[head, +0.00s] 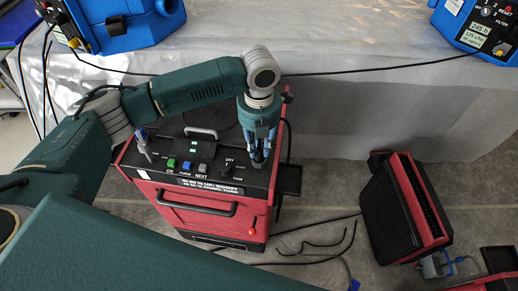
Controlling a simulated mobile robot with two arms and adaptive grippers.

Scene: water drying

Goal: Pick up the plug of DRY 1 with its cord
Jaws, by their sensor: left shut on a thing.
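My left gripper (259,158) comes down from above onto the right part of the black top of a red machine (196,200). Its fingers are shut on a small dark thing, probably the plug, mostly hidden between the fingers. No cord can be made out clearly at the fingertips. A thin dark cord (289,130) passes down the machine's right side. My right gripper is not in view.
A red and black unit (405,205) stands on the floor at right. Loose black cords (320,245) lie on the floor between it and the machine. Blue units (125,22) stand on the sheet-covered surface (340,40) behind, with a cord across it.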

